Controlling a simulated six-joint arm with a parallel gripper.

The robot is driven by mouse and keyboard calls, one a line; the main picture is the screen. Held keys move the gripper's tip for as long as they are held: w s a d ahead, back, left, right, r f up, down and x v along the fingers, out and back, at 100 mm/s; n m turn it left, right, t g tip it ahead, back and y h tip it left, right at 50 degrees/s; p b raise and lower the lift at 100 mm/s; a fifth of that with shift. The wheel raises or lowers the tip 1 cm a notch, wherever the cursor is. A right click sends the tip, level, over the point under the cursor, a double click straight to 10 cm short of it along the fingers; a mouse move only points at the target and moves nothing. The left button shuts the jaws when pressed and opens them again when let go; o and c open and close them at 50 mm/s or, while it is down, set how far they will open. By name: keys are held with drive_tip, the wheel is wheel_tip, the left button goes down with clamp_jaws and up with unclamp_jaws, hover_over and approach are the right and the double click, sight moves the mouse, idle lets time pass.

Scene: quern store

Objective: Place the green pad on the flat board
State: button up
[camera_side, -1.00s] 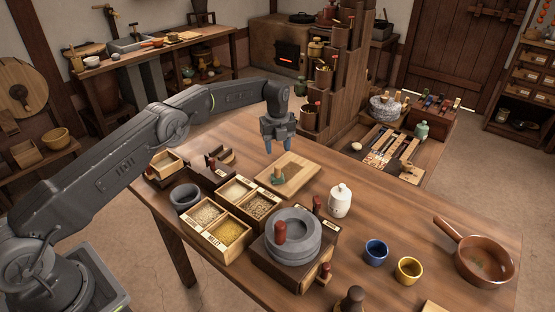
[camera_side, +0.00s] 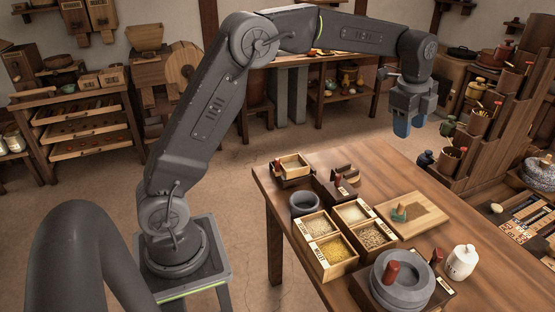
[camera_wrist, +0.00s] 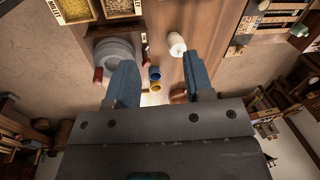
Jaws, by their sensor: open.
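The pad and the board do not show in the wrist view.
Grain boxes (camera_side: 338,249) and a grey bowl (camera_side: 304,204) stand left of the board. A stone quern (camera_side: 402,281) and a white jar (camera_side: 461,262) stand in front of it.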

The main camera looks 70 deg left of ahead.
drive_tip(key=s+d+r+n+t, duration=0.1)
drive_tip(key=s+r+n, duration=0.25)
drive_tip(key=s, duration=0.55)
drive_tip(key=s+d+r+n+t, duration=0.1)
drive_tip(key=s+r+n, duration=0.3)
drive_tip(key=s, duration=0.6)
drive_tip(key=s+f+n, duration=0.3)
drive_tip(key=s+n, duration=0.1)
drive_tip(key=s, duration=0.3)
drive_tip(key=s+f+n+t, duration=0.1)
drive_tip(key=s+f+n, duration=0.3)
drive_tip(key=s, duration=0.3)
drive_tip(key=shift+d+t, duration=0.3)
